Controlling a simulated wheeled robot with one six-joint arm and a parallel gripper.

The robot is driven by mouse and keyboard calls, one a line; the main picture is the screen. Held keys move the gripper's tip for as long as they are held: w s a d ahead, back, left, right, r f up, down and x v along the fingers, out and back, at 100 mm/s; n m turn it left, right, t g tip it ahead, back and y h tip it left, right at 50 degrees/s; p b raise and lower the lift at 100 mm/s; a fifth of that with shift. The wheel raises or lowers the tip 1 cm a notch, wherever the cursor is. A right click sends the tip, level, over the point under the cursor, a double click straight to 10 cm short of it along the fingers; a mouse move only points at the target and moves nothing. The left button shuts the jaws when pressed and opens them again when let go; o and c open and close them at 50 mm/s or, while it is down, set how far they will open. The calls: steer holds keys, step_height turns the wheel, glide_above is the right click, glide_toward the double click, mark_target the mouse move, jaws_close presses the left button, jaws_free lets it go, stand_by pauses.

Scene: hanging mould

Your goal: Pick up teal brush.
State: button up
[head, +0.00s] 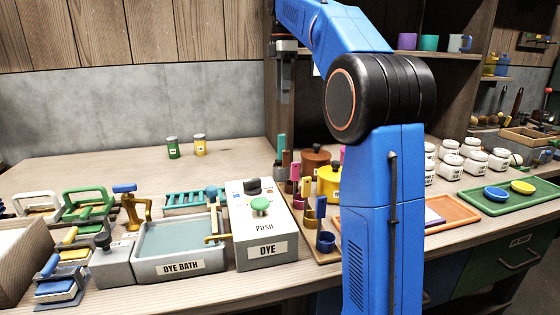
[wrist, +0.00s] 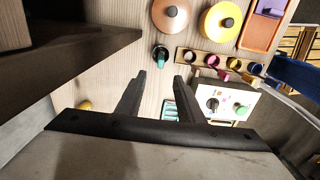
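The teal brush (head: 281,144) stands upright in a dark cup (head: 279,169) at the back end of a row of coloured handles and cups. In the wrist view the teal brush (wrist: 161,49) shows end-on, just beyond the fingertips and roughly between them in the picture. My gripper (head: 286,95) hangs above and behind the brush in the head view, under the upper part of my arm. In the wrist view my gripper (wrist: 160,78) has its two dark fingers spread apart, with nothing between them. The brush and fingers look apart.
A brown pot (head: 316,157) and a yellow pot (head: 329,181) stand close to the right. The DYE box (head: 262,240) and DYE BATH (head: 180,268) stand in front. A shelf unit (head: 300,116) rises behind. The counter's back left is mostly clear except for two small jars (head: 173,148).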

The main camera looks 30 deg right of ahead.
glide_above(281, 140)
steer(key=d, duration=0.1)
steer(key=f, duration=0.6)
steer(key=w+f, duration=0.1)
steer(key=f, duration=0.3)
steer(key=shift+s+a+f, duration=0.1)
steer(key=shift+a+f, duration=0.05)
steer(key=shift+f, duration=1.2)
steer(key=shift+s+a+f, duration=0.1)
steer(key=shift+f, duration=1.25)
jaws_close()
